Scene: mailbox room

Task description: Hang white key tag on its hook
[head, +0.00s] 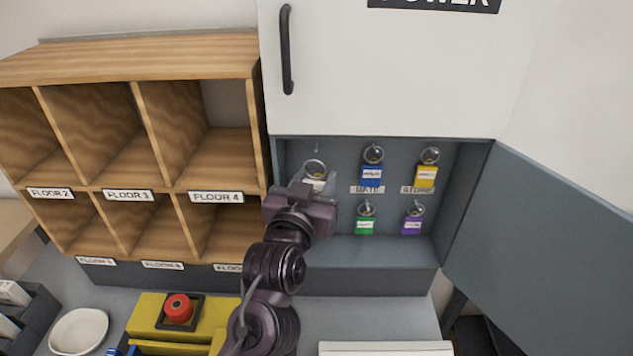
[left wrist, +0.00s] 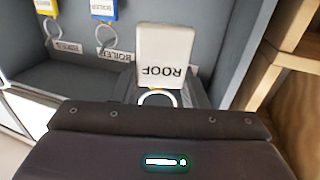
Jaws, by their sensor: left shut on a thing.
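The white key tag (head: 316,184) is in the left part of the open grey key cabinet, partly hidden by my gripper in the head view. Its metal ring (head: 315,167) stands above it. My left gripper (head: 318,190) is shut on the tag. In the left wrist view, which is upside down, the white tag (left wrist: 165,58) reads ROOF, and its ring (left wrist: 158,98) shows at the gripper's edge. A small hook (head: 317,147) on the cabinet's back wall shows just above the ring in the picture, apart from it. My right gripper is not in view.
Blue (head: 372,176), yellow (head: 426,177), green (head: 365,226) and purple (head: 412,226) tags hang to the right. The cabinet door (head: 550,230) stands open at right. Wooden pigeonholes (head: 130,60) are close at left. A yellow box with a red button (head: 178,307) sits below.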

